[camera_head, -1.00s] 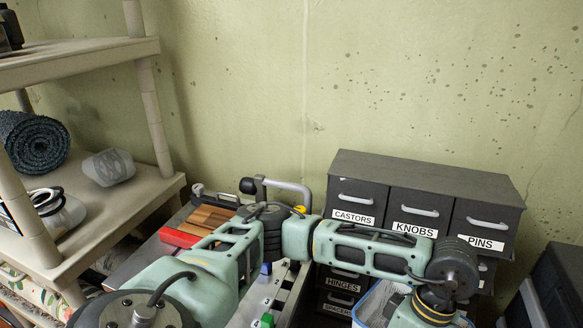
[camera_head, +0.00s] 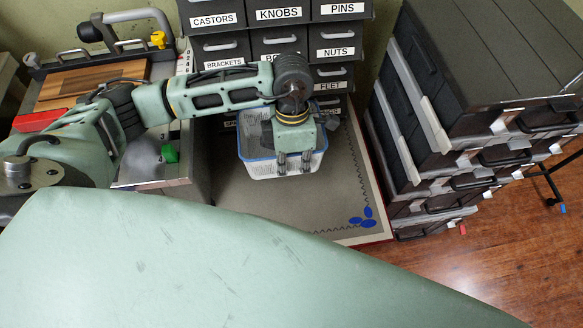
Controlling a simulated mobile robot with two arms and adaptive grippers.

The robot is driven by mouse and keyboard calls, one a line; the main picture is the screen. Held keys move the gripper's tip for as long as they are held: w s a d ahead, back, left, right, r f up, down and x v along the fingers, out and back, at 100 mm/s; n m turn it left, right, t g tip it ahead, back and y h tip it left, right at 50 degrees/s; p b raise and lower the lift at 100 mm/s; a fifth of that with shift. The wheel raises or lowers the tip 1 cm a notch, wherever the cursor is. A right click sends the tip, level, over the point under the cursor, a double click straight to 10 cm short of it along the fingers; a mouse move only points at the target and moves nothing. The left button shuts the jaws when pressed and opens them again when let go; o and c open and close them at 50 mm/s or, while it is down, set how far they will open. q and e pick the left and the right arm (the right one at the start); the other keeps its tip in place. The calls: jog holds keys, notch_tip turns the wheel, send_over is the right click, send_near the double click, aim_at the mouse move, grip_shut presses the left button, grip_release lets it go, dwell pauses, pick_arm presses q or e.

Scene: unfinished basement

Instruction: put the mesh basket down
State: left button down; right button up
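The basket (camera_head: 256,168) is pale and translucent with a blue rim, and stands upright in front of the labelled drawers. Something dark shows inside it. My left gripper (camera_head: 294,164) points down at the right part of the basket, over its near rim. Its fingertips are too small and overlapped with the basket to tell whether they are shut on the rim. The basket appears on or just above the grey patterned mat (camera_head: 300,215); its underside is hidden. My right gripper is not in view.
Drawer units (camera_head: 262,45) stand behind the basket. A stack of dark cases (camera_head: 480,75) stands at the right. A workbench with a wooden board (camera_head: 85,85) is at the left. The mat is bare to the right of and nearer than the basket. A large green surface crosses the bottom.

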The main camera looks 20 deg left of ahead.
pick_arm(q)
jog(key=shift+w+p+x, duration=0.15)
jog(key=shift+w+x, duration=0.05)
jog(key=shift+x, duration=0.75)
jog(key=shift+w+p+x, duration=0.15)
jog(key=shift+x, duration=0.8)
jog(key=shift+a, duration=0.2)
jog(key=c, duration=2.4)
grip_release()
jog(key=shift+c, duration=0.2)
jog(key=o, duration=0.9)
